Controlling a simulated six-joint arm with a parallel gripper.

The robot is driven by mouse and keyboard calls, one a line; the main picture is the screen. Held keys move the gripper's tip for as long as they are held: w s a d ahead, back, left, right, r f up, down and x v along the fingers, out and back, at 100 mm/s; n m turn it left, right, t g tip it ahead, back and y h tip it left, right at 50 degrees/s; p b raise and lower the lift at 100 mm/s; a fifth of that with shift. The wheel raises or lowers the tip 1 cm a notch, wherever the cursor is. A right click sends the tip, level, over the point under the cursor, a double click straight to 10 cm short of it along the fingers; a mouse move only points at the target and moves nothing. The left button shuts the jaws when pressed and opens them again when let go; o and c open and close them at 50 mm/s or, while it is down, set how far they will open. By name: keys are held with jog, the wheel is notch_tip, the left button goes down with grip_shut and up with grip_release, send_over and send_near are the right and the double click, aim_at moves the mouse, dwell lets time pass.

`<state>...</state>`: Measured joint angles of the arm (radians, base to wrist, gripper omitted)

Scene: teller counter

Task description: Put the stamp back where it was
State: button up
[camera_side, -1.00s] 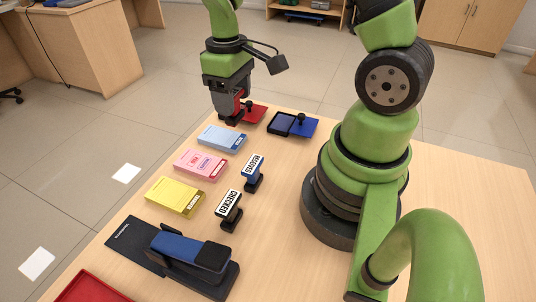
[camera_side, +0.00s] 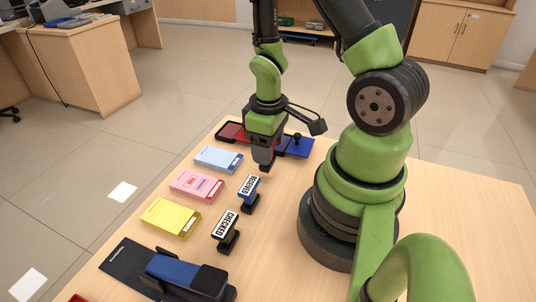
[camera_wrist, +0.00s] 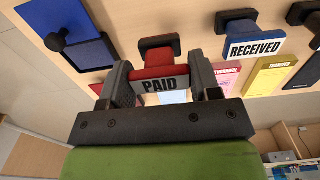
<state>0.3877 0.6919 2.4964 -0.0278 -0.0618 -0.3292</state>
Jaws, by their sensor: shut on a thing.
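My gripper (camera_side: 264,160) is shut on the red stamp labelled PAID (camera_wrist: 158,86), held between its two fingers in the wrist view. In the side view the gripper hides most of this stamp. The gripper is over the counter, behind the blue RECEIVED stamp (camera_side: 248,188). Whether the PAID stamp touches the counter is unclear.
Blue, pink and yellow pads of slips (camera_side: 196,184) lie left of the stamps. Red (camera_side: 230,131) and blue (camera_side: 300,146) ink pads lie at the back, partly behind my gripper. A blue stapler-like device (camera_side: 180,272) sits at the front.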

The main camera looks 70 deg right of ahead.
jog(key=shift+f, duration=1.4)
jog(key=o, duration=0.8)
jog(key=shift+f, duration=0.1)
notch_tip(320, 180, up, 12)
jog(key=shift+r, duration=0.25)
jog(key=s+a+r+m+t, duration=0.1)
jog(key=a+r+t, duration=0.1)
jog(key=r, duration=0.3)
jog(key=s+a+r+m+t+y, duration=0.1)
jog(key=a+r+t, duration=0.1)
jog(key=a+r, duration=0.3)
jog(key=s+a+r+m+t+y, duration=0.1)
jog(key=s+a+r+m+t, duration=0.1)
jog(key=r, duration=0.3)
jog(key=shift+a+r+t, duration=0.1)
jog(key=shift+a+t, duration=0.5)
jog(key=shift+a, duration=0.05)
